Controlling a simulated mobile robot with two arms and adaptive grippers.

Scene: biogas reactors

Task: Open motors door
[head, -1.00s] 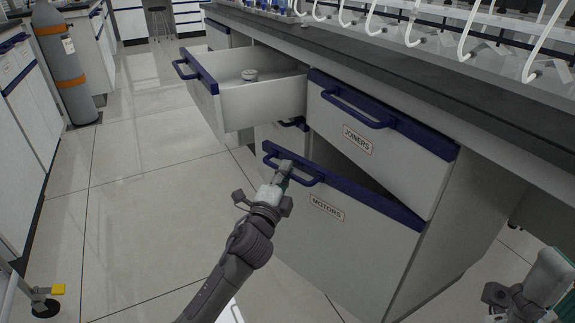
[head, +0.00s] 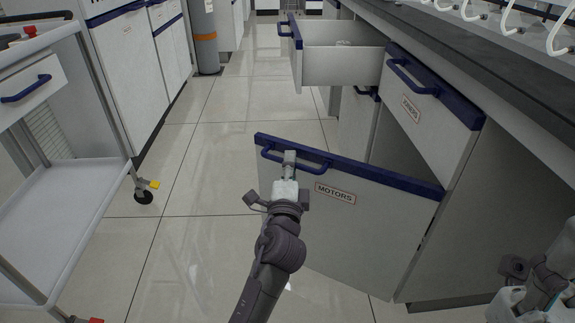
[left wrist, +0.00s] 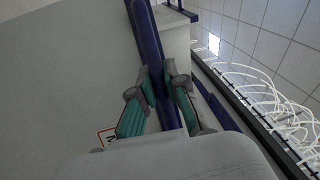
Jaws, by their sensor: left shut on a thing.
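The motors door (head: 350,220) is a white panel with a blue top edge and a label reading MOTORS. It stands swung well out from the cabinet, hinged at its right side. Its blue handle (head: 314,167) is near the left end of the top edge. My left gripper (head: 290,158) is at this handle and shut on it. In the left wrist view the green-padded fingers (left wrist: 158,100) sit on both sides of a blue bar. My right gripper (head: 530,278) is at the lower right edge, partly cut off, and its jaws are unclear.
Above the door is the JOINERS drawer (head: 425,98). An open drawer (head: 340,68) juts out farther back. A white cart (head: 70,205) with casters stands at the left. The tiled floor (head: 190,150) between cart and door is clear.

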